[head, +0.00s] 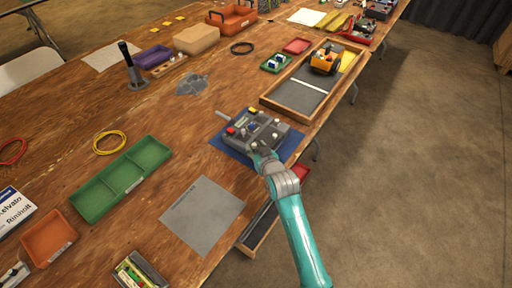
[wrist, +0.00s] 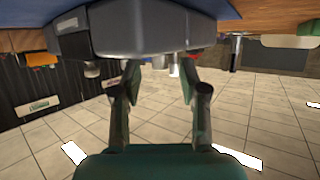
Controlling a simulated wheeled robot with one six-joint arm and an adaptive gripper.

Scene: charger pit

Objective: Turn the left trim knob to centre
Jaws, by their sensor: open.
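A grey control box (head: 270,133) with red, yellow and white parts on top lies on a blue mat (head: 228,149) on the wooden table. It also fills the top of the wrist view (wrist: 150,33), which looks upside down. My gripper (head: 260,150) is at the near edge of the box. In the wrist view my gripper (wrist: 160,72) has its two fingers apart, with small pale stubs (wrist: 174,69) of the box showing between the tips. I cannot tell whether the fingers touch them. The left trim knob is too small to make out, and my gripper hides part of the near edge.
A wooden-framed tray (head: 297,97) with a yellow toy vehicle (head: 325,60) stands behind the box. A grey sheet (head: 203,215) and a green tray (head: 122,177) lie to the left. A crumpled grey piece (head: 192,85) lies farther back. Open floor is on the right.

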